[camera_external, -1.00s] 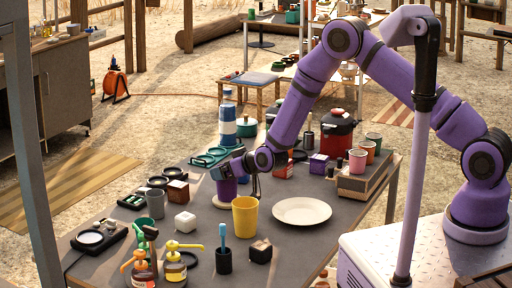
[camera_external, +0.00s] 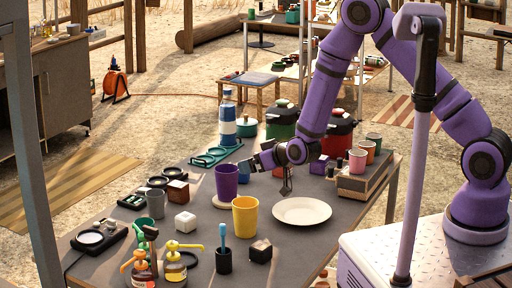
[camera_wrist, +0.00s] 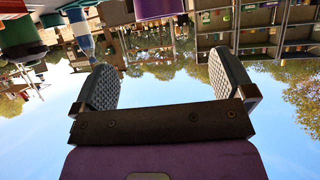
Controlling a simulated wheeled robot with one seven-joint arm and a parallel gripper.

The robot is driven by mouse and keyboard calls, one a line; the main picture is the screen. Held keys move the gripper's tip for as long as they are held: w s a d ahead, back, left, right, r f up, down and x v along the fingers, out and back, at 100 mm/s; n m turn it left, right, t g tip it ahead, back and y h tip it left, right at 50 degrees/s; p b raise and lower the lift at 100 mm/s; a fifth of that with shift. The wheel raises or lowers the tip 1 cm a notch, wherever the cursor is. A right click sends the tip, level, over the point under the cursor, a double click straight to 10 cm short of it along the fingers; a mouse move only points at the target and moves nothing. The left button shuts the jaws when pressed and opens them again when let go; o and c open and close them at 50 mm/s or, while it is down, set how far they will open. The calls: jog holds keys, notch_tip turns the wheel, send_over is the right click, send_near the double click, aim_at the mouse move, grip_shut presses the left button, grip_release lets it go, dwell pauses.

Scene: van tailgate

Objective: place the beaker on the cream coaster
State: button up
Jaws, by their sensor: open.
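The purple beaker (camera_external: 227,182) stands upright on the cream coaster (camera_external: 217,203), whose pale edge shows around its foot on the grey table. My gripper (camera_external: 245,170) is just right of the beaker in the external view, with a small gap between them. Its jaws are open and empty. In the wrist view, both pads of my gripper (camera_wrist: 165,86) are spread wide with only background between them. Part of the purple beaker (camera_wrist: 158,8) shows upside down at the top, beyond the pads. The coaster is not clearly visible in the wrist view.
A yellow cup (camera_external: 245,217) stands in front of the beaker, and a white plate (camera_external: 302,211) lies to the right. A blue-white bottle (camera_external: 228,120) and green holder (camera_external: 212,156) are behind. A wooden rack (camera_external: 362,188) with cups stands at right.

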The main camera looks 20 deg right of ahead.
jog(key=s+d+r+m+g+h, duration=0.1)
jog(key=s+d+r+h, duration=0.1)
jog(key=d+r, duration=1)
jog(key=s+d+r+m+g+h, duration=0.1)
jog(key=d+r+m+h, duration=0.1)
jog(key=d+r, duration=1.05)
jog(key=s+d+r+m+g+h, duration=0.1)
jog(key=s+d+r, duration=0.3)
jog(key=s+d, duration=0.5)
jog(key=s+d+r+m+g+h, duration=0.2)
jog(key=s+d+r, duration=0.2)
jog(key=s+d, duration=0.6)
jog(key=s, duration=0.8)
jog(key=shift+m, duration=0.3)
